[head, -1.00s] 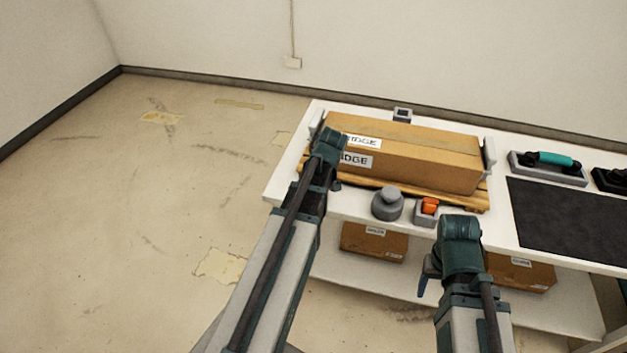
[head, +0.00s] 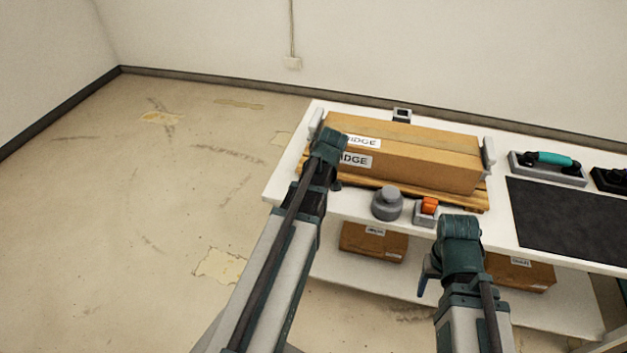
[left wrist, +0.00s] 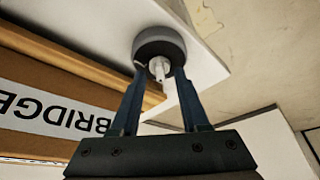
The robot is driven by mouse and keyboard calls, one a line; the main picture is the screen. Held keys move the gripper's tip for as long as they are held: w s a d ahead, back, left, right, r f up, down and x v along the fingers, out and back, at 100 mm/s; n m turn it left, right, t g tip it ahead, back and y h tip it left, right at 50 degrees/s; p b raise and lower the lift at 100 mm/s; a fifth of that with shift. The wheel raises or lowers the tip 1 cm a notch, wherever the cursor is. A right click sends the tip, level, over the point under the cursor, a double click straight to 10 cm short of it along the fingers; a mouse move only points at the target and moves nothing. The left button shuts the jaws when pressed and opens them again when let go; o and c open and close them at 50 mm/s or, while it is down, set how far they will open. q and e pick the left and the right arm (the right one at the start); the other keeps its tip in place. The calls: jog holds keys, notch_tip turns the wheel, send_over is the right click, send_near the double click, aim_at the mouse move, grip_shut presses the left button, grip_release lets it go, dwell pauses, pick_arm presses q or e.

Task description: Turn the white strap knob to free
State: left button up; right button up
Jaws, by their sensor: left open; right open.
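The white strap knob (left wrist: 159,68) shows in the left wrist view, standing out of a dark round base (left wrist: 160,42) near the corner of the white table. My left gripper (left wrist: 158,76) is open, its two fingers on either side of the knob; I cannot tell whether they touch it. In the head view my left wrist and arm hide the knob. My right gripper (head: 424,282) is open and empty in front of the table edge, its fingers partly hidden by its own wrist.
A long cardboard box (head: 420,155) labelled BRIDGE lies on a wooden pallet (head: 452,200). A grey round weight (head: 387,206) and an orange block (head: 429,205) in a grey holder stand in front. A black mat (head: 570,220) and a teal-handled tool (head: 553,159) lie right. Boxes sit on the lower shelf.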

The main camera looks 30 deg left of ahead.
pick_arm(q)
jog(key=p+v, duration=1.2)
jog(key=v, duration=0.1)
jog(key=shift+r, duration=0.25)
pick_arm(e)
notch_tip(320, 180, up, 13)
jog(key=shift+f, duration=0.2)
pick_arm(q)
jog(key=shift+s+d, duration=0.15)
